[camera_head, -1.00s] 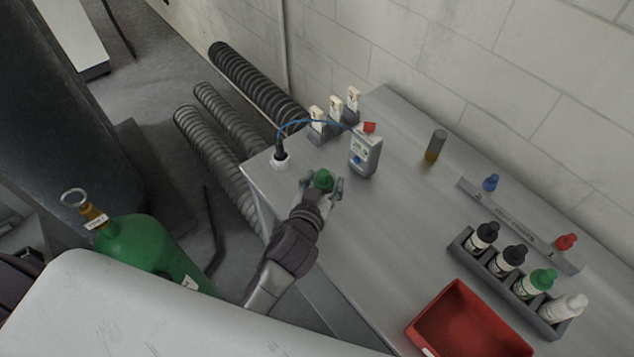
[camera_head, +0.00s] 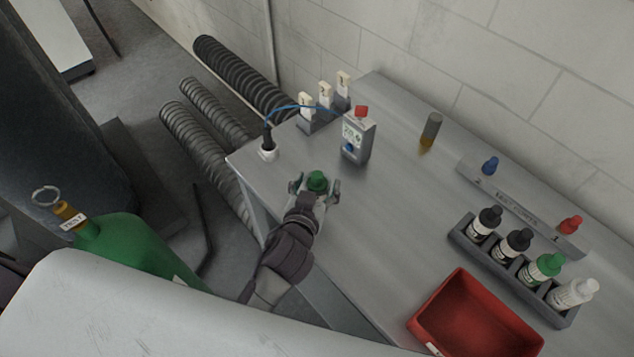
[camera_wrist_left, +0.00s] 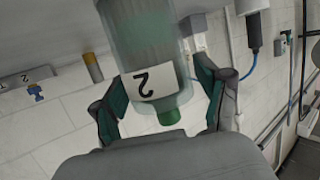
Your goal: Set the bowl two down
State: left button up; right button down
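Bowl two is a clear, bottle-like bowl with a green cap (camera_head: 317,181) and a white label reading 2. In the left wrist view, bowl two (camera_wrist_left: 148,50) fills the middle, upside down in the picture, its far end cut off by the top edge. It appears to stand on the grey bench (camera_head: 385,225). My left gripper (camera_head: 315,187) is around it at the bench's near left part. Its fingers (camera_wrist_left: 165,105) are spread on both sides, with a gap showing at the right one. My right gripper is not in view.
A meter (camera_head: 357,138) and a plug with a blue cable (camera_head: 267,146) stand behind the bowl. A rack of bottles (camera_head: 505,266) and a red tray (camera_head: 421,322) are to the right. The bench between is clear. A green cylinder (camera_head: 125,255) stands left.

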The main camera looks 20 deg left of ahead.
pick_arm(q)
jog(key=shift+o, duration=0.2)
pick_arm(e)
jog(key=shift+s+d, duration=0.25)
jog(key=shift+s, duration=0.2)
pick_arm(q)
jog(key=shift+r, duration=0.1)
jog(key=shift+r, duration=0.25)
jog(key=b+v, duration=0.2)
jog(key=v, duration=1)
jog(key=shift+b, duration=0.4)
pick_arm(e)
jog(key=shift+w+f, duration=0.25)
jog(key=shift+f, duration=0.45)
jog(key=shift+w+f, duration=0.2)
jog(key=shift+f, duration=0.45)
pick_arm(q)
jog(key=shift+f, duration=0.1)
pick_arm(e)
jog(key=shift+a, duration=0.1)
